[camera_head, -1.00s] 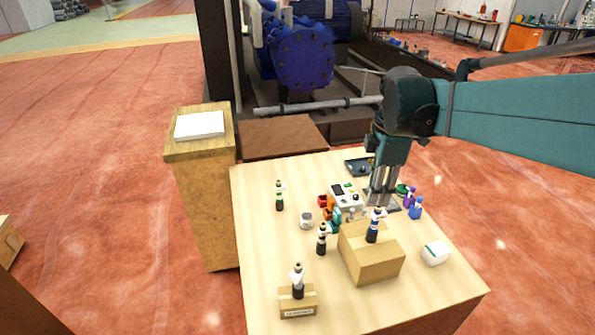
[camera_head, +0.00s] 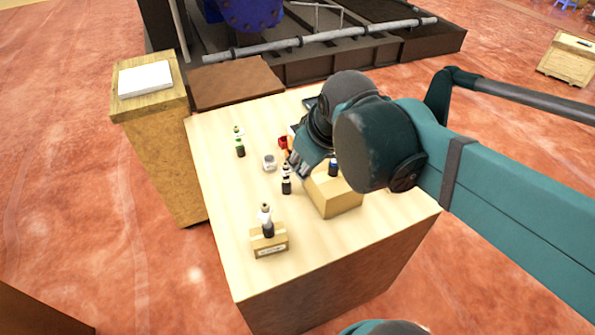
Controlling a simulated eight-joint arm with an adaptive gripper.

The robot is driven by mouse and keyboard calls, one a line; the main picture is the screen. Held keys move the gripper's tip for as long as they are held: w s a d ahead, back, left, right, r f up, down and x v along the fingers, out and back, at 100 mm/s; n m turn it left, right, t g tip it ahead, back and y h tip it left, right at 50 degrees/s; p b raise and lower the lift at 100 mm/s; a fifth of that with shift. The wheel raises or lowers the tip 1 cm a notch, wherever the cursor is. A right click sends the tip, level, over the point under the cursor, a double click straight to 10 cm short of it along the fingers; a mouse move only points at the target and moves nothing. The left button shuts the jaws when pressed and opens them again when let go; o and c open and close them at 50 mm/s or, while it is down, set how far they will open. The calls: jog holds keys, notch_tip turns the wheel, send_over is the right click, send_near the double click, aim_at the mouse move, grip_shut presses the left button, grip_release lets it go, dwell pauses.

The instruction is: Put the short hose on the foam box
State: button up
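My gripper (camera_head: 298,168) hangs low over the middle of the table, beside a dark bottle with a white top (camera_head: 286,184) and the left end of a cardboard box (camera_head: 338,198). Its fingers are small and partly lost against the things behind them, so I cannot tell whether they hold anything. I cannot make out a short hose; my arm hides the right part of the table. No thing here is surely the foam box. A flat white block (camera_head: 145,79) lies on a wooden pedestal at the left.
A blue-labelled bottle (camera_head: 333,169) stands on the cardboard box. Another bottle (camera_head: 266,222) stands on a small labelled box (camera_head: 270,243) near the front. A green bottle (camera_head: 240,148) and small white jar (camera_head: 269,162) stand farther back. The table's left side (camera_head: 215,165) is mostly clear.

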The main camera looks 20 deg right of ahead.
jog(key=s+a+m, duration=0.1)
jog(key=s+a+f+m+t, duration=0.1)
jog(key=s+a+m, duration=0.1)
jog(key=shift+f+m+t, duration=0.3)
jog(key=shift+f+m, duration=0.05)
jog(key=shift+m, duration=0.05)
